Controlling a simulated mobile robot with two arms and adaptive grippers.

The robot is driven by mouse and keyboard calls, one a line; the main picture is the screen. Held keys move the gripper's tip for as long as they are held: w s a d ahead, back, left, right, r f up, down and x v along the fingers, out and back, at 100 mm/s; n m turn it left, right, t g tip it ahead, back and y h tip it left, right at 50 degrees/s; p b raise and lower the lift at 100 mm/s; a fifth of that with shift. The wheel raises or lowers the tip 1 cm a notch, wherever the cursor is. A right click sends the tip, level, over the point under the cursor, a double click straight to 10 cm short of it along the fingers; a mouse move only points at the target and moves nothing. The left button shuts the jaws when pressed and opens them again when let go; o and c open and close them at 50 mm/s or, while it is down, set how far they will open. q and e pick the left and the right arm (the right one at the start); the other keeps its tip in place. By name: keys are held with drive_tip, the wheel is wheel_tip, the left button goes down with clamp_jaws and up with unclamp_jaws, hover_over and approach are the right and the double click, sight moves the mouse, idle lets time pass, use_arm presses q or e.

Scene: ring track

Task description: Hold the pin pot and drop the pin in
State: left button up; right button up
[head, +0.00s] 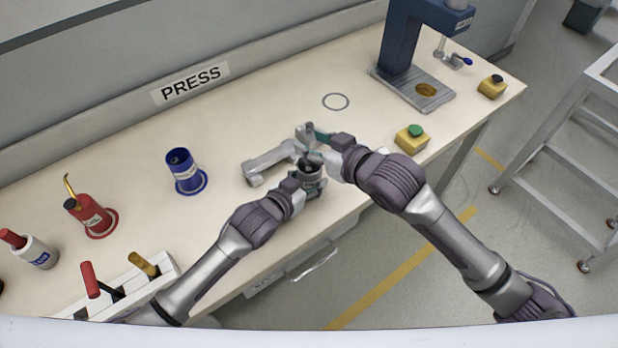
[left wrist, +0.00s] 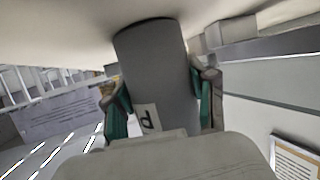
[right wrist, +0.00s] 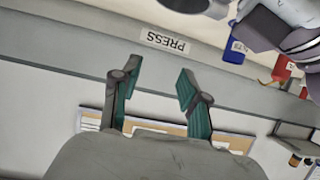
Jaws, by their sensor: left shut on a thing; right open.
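The pin pot (head: 313,184) is a dark grey cylinder with a pale label, at the front edge of the bench in the head view. My left gripper (head: 300,185) is shut on it from the front left. In the left wrist view the green pads sit on both sides of the pot (left wrist: 155,65). My right gripper (head: 309,139) is above and close to the pot's top, partly covering it. In the right wrist view its fingers (right wrist: 158,70) are spread with nothing between them. I cannot make out a pin; the inside of the pot is hidden.
A grey fixture (head: 268,165) lies just left of the pot. A blue pot (head: 184,172) and a red pot (head: 90,217) stand further left. A yellow button box (head: 411,139) and the blue press (head: 398,50) are right. The bench around the ring mark (head: 336,101) is clear.

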drive_tip(key=v, duration=1.1)
use_arm(q)
drive_tip(key=o, duration=1.2)
drive_tip(key=shift+s+a, duration=0.1)
drive_tip(key=v, duration=1.1)
drive_tip(key=shift+s+a+r, duration=0.15)
drive_tip(key=shift+s+r, duration=0.1)
drive_tip(key=shift+r, duration=0.05)
drive_tip(key=shift+s+f, duration=0.1)
